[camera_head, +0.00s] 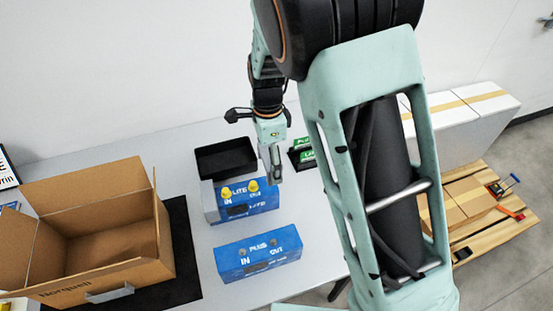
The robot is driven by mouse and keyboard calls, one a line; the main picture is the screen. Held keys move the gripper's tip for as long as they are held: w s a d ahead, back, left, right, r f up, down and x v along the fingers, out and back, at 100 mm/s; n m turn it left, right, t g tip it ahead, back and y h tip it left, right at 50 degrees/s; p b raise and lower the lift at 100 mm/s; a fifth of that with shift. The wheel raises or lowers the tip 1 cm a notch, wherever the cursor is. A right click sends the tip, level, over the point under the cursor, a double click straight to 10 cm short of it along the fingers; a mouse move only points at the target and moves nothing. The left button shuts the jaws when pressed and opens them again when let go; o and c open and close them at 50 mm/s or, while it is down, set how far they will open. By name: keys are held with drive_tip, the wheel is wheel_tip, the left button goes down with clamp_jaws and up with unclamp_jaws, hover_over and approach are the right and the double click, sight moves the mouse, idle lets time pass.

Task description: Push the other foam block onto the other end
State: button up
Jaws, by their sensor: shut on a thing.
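The blue analyser marked LITE (247,208) stands on the table with two yellow caps (241,190) on top. A light grey foam block (209,203) sits at its left end. My gripper (276,170) points down just behind the right end of this analyser, shut on a grey piece that appears to be the other foam block (277,178). The piece is small and partly hidden by the fingers. I cannot tell whether it touches the analyser.
A second blue analyser marked PLUS (258,257) stands in front. A black tray (225,159) lies behind, and a dark holder with green labels (304,152) is to the right. An open cardboard box (95,235) stands on a black mat (186,262) at left. My arm hides the table's right side.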

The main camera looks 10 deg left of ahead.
drive_tip(key=shift+f+b, duration=2.3)
drive_tip(key=shift+f, duration=0.55)
drive_tip(key=shift+r+p, duration=0.3)
drive_tip(key=shift+p, duration=0.1)
drive_tip(key=shift+f+b, duration=1.75)
drive_tip(key=shift+f, duration=1.15)
idle(0.3)
drive_tip(key=o, duration=1)
drive_tip(key=shift+r+p, duration=2.9)
drive_tip(key=shift+r, duration=0.6)
